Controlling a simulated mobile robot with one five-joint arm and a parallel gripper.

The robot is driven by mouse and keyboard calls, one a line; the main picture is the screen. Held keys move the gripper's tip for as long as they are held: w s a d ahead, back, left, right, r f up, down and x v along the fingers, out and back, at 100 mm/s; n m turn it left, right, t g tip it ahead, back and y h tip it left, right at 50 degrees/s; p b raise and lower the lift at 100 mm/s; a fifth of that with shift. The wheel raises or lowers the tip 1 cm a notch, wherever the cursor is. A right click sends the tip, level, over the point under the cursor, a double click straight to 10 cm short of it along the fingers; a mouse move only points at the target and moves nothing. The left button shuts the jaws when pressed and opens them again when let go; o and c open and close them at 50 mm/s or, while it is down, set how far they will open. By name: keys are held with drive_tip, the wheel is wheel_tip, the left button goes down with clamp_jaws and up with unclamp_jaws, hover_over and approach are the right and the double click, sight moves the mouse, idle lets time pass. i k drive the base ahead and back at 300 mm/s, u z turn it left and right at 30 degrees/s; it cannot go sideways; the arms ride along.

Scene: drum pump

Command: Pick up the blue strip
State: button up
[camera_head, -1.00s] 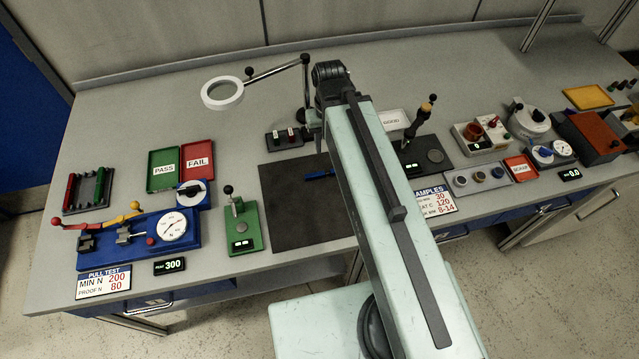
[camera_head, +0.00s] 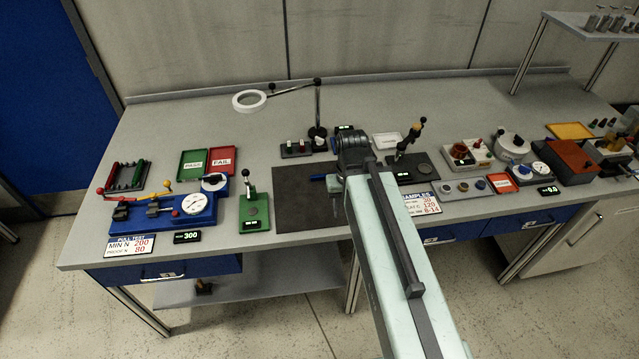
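A dark blue strip (camera_head: 318,178) lies on the dark mat (camera_head: 300,208) in the middle of the bench, near the mat's back edge. The end of my arm stands over the right part of the mat, just right of the strip.
A green press (camera_head: 255,210) and a blue pull tester (camera_head: 165,215) stand left of the mat. A ring magnifier (camera_head: 249,101) on a stand is behind. A dark lever stand (camera_head: 405,165) and sample row (camera_head: 463,188) are to the right. The mat's left part is clear.

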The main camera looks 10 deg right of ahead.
sight(318, 177)
drive_tip(key=u, duration=3.1)
drive_tip(key=k, duration=1.3)
drive_tip(key=z, duration=0.85)
drive_tip(key=i, duration=1.55)
drive_tip(key=u, duration=0.05)
